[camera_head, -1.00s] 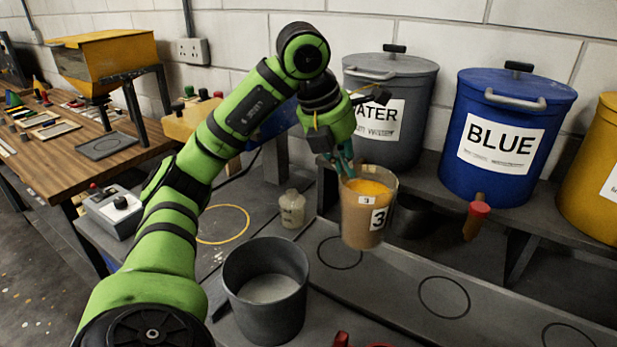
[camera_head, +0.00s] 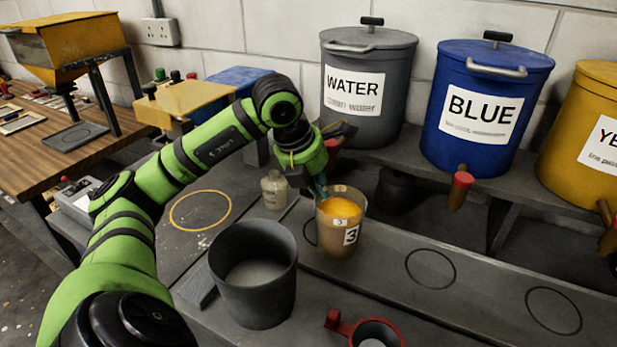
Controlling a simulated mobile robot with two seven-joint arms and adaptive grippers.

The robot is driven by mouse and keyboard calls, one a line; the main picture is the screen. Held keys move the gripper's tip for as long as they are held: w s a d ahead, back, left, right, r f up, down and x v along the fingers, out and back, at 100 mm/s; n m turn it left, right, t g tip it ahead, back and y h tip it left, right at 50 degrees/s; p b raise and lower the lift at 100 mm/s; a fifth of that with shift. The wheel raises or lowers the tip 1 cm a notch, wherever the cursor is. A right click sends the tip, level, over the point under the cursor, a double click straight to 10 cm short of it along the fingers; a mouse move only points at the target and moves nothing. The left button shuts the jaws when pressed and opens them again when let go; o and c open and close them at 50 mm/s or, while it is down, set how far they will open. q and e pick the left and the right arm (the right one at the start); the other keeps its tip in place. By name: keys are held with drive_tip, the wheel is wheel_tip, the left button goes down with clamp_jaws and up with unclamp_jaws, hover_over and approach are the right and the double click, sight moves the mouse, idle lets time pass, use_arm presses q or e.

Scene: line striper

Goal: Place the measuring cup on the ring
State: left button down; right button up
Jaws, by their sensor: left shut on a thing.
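A clear measuring cup (camera_head: 336,238) marked 3, with orange contents, is near the middle of the view. My left gripper (camera_head: 320,188) is shut on its left rim, and the cup is about upright. A dark ring (camera_head: 307,232) on the grey bench shows partly at the cup's left; the cup hides the rest. I cannot tell whether the cup's base touches the bench. Two more dark rings, one (camera_head: 431,269) and another (camera_head: 553,311), lie bare to the right. A yellow ring (camera_head: 200,210) lies bare to the left. My right gripper is not in view.
A grey bucket (camera_head: 252,285) stands left of the cup, with a small bottle (camera_head: 274,189) behind it. Grey water (camera_head: 362,85), blue (camera_head: 492,105) and yellow (camera_head: 590,125) drums with taps stand on the shelf behind.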

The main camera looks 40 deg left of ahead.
use_arm(q)
drive_tip(key=w+a+f+p, duration=0.2)
drive_tip(key=w+a+p, duration=0.2)
drive_tip(key=a, duration=0.3)
drive_tip(key=shift+f, duration=0.25)
idle(0.3)
drive_tip(key=shift+w+d+f, duration=0.1)
drive_tip(key=shift+f, duration=0.05)
drive_tip(key=c, duration=1.6)
unclamp_jaws()
drive_tip(key=shift+f, duration=0.15)
drive_tip(key=shift+o, duration=1)
